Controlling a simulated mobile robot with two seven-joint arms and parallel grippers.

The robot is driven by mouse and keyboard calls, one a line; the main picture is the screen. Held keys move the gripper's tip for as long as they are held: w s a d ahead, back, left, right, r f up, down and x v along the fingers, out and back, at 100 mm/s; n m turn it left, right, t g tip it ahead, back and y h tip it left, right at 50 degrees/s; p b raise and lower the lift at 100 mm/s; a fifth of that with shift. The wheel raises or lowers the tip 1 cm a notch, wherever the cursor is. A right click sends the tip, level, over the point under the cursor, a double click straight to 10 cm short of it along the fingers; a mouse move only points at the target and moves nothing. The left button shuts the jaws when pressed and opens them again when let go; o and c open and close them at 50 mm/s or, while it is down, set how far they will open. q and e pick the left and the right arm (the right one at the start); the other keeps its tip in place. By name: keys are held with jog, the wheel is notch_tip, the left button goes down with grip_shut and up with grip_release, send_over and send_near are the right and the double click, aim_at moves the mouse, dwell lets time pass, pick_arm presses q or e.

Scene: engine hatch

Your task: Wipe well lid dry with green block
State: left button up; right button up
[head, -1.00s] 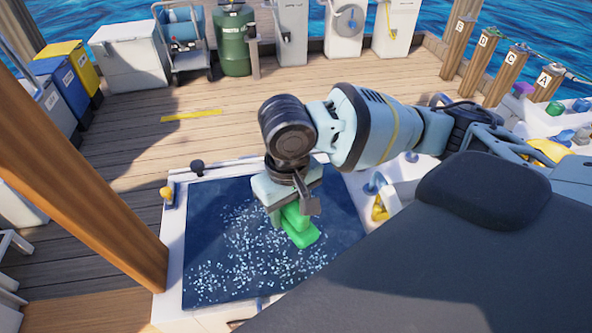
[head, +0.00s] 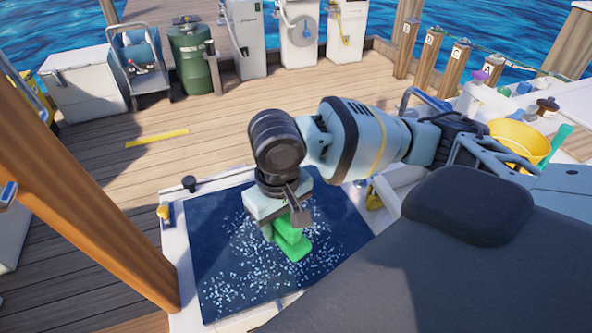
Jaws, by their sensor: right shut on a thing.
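The well lid (head: 335,235) is a dark blue panel in a white frame at the lower middle of the head view. Many pale water drops cover its middle and lower left; its right part and upper edge look clear of drops. My right gripper (head: 287,224) is over the middle of the lid, pointing down, shut on the green block (head: 293,246). The block is low at the lid, tilted in the picture; whether it touches the surface I cannot tell. My left gripper is not in view.
A yellow knob (head: 162,212) and a black knob (head: 189,183) sit on the lid's frame. An orange-brown post (head: 90,200) stands at the left. A yellow bucket (head: 520,140) is at the right. Open wooden deck (head: 200,125) lies beyond the lid.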

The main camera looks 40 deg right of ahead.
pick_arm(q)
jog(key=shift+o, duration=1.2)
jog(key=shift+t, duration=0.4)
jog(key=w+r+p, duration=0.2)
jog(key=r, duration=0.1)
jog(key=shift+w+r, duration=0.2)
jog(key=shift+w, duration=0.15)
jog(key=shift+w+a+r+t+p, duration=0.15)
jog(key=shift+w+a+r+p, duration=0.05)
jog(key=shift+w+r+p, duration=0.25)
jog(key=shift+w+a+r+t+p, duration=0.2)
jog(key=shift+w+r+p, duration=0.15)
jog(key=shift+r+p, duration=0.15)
pick_arm(e)
jog(key=w+d+f+n, duration=0.1)
jog(key=w+d+f, duration=0.2)
jog(key=w+d, duration=0.4)
jog(key=w+d+f+n, duration=0.2)
jog(key=w+d, duration=0.5)
jog(key=shift+d+f+n, duration=0.3)
jog(key=shift+f, duration=0.1)
